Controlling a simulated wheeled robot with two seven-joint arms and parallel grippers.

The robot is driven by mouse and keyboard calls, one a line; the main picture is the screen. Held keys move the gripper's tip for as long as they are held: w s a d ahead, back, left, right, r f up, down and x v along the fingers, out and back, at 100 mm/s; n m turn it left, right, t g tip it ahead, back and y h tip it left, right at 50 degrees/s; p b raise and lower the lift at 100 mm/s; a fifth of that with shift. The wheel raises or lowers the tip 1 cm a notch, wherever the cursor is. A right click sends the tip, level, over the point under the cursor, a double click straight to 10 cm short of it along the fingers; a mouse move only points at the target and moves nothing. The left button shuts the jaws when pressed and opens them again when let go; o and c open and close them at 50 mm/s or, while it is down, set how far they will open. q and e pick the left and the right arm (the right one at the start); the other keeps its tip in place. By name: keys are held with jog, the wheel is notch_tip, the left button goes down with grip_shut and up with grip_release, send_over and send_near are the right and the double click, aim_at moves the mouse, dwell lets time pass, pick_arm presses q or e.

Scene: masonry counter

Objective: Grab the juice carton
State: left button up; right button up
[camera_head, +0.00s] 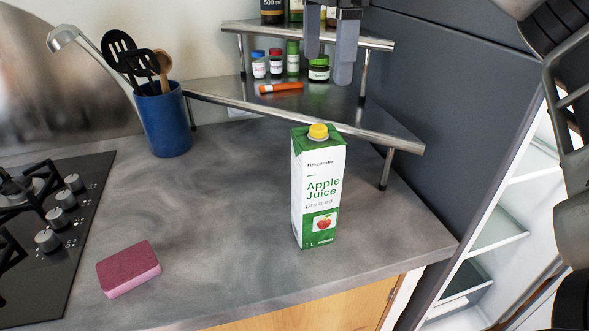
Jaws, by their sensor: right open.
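The juice carton (318,190) is white and green with a yellow cap and "Apple Juice" on its front. It stands upright on the grey counter (230,220), near the front edge and right of the middle. My right gripper (328,66) hangs in from the top of the picture with its fingers apart and pointing down. It is empty, above the carton in the picture and apart from it. The fingers cover part of the corner shelf behind. My left gripper is not in view.
A tiered metal corner shelf (225,88) with small jars and an orange tube (281,88) stands behind the carton. A blue utensil pot (163,120), a pink sponge (128,268) and a hob (50,240) are to the left. Bare counter surrounds the carton.

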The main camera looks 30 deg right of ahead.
jog(key=b, duration=0.2)
send_over(321, 127)
jog(key=f, duration=0.4)
jog(key=shift+w+d+f, duration=0.15)
jog(key=shift+w+f, duration=0.1)
notch_tip(321, 127, down, 6)
jog(key=shift+s+r+b, duration=0.15)
jog(key=shift+r+b, duration=0.1)
jog(key=shift+b, duration=0.75)
jog(key=shift+f, duration=0.75)
jog(key=f, duration=0.3)
jog(key=shift+s+a+f+p, duration=0.1)
jog(key=shift+a+f+p, duration=0.2)
jog(key=shift+p, duration=0.05)
jog(key=shift+f, duration=0.3)
jog(key=c, duration=1.7)
jog(key=shift+r, duration=0.15)
grip_shut()
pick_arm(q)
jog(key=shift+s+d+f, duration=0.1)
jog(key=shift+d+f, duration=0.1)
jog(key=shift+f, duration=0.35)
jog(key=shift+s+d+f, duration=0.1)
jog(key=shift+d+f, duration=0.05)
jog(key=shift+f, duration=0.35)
